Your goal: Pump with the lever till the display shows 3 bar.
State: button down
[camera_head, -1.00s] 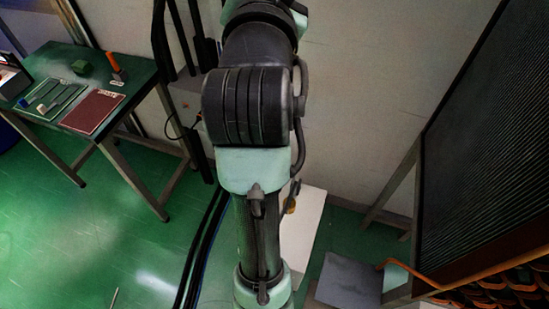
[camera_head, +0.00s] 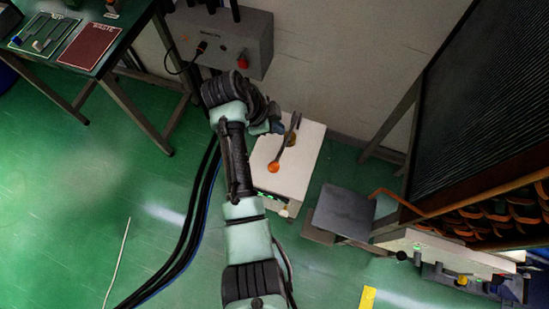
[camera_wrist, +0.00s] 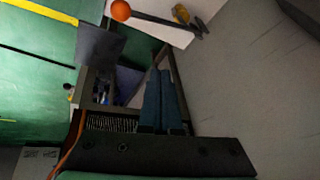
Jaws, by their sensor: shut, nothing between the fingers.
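The lever (camera_head: 285,145) is a dark rod with an orange ball at its end, lying over a white box (camera_head: 308,150) on the floor by the wall. The lever (camera_wrist: 155,18) also shows at the top of the wrist view, with its orange ball at the left end. A small greenish glow shows on the box's front face, but no reading is legible. My gripper (camera_head: 278,127) is just left of the lever's far end in the head view. In the wrist view my gripper (camera_wrist: 162,72) has its two blue fingers together, empty and apart from the lever.
A grey stool-like block (camera_head: 345,212) stands right of the white box, beside a large dark ribbed panel (camera_head: 480,110). A grey control box (camera_head: 225,45) hangs on the wall. A green bench (camera_head: 110,35) is at left. Black cables cross the floor.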

jog(key=shift+f, duration=0.1)
jog(key=shift+s+a+f+b, duration=0.2)
jog(key=shift+s+f+b, duration=0.5)
jog(key=shift+f, duration=0.6)
jog(key=shift+s+a+f+b, duration=0.2)
jog(key=shift+s+f+b, duration=0.2)
jog(key=shift+f+b, duration=0.7)
jog(key=shift+s+a+f+b, duration=0.2)
jog(key=shift+s+f+b, duration=0.35)
jog(key=shift+f, duration=0.95)
jog(key=shift+s+f, duration=0.15)
jog(key=shift+f, duration=0.25)
